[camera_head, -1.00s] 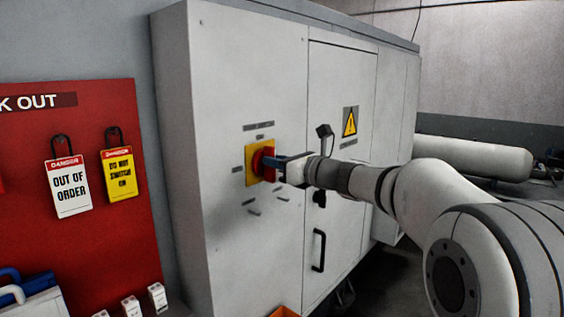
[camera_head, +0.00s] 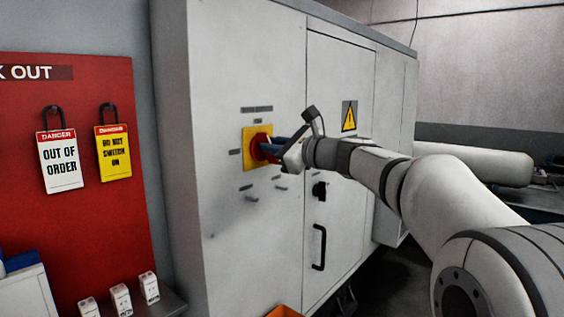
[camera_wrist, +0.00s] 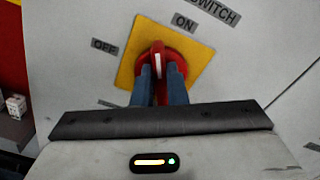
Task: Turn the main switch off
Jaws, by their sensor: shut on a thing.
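The main switch is a red rotary handle (camera_head: 260,139) on a yellow plate (camera_head: 249,157), on the front of the grey cabinet. In the wrist view the red handle (camera_wrist: 158,50) has a white mark pointing up the picture, between the OFF label (camera_wrist: 103,46) and the ON label (camera_wrist: 185,22). My gripper (camera_head: 270,149) is at the switch, its blue fingers either side of the handle. The wrist view shows my gripper (camera_wrist: 160,86) shut on the handle. The fingers hide part of the handle's lower portion.
The grey cabinet (camera_head: 225,75) has a black door handle (camera_head: 319,247) below right of the switch. A red lockout board (camera_head: 90,225) at left carries an out-of-order tag (camera_head: 60,162) and a yellow tag (camera_head: 114,153). Small white boxes (camera_head: 120,299) stand below it.

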